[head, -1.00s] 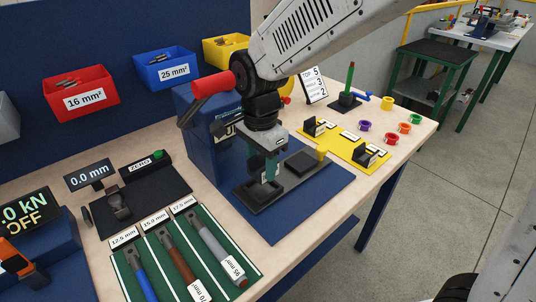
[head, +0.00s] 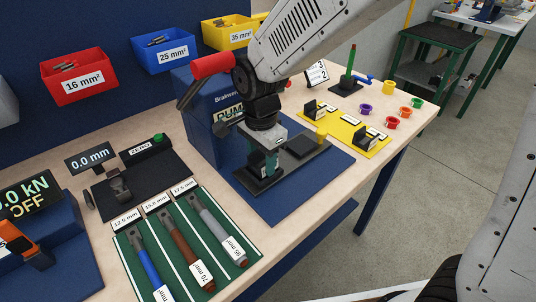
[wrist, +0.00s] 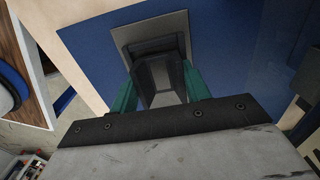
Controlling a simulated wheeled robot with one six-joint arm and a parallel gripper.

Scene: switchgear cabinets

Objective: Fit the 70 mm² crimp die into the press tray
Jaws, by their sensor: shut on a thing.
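My gripper (head: 265,163) points down over the near left end of the dark press tray (head: 246,182) on the blue mat. Its green fingers are shut on a dark block, the crimp die (wrist: 160,78), which shows between them in the wrist view. The die is low over a grey square plate (wrist: 122,36) of the tray. I cannot tell whether it touches or is seated, because the fingers hide its lower edge. No size marking on it is readable.
The blue press (head: 205,120) with a red-handled lever (head: 212,66) stands close behind my arm. A yellow mat (head: 345,127) with two dark dies lies to the right. A green mat (head: 125,245) with three handled tools lies in front. Coloured bins hang behind.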

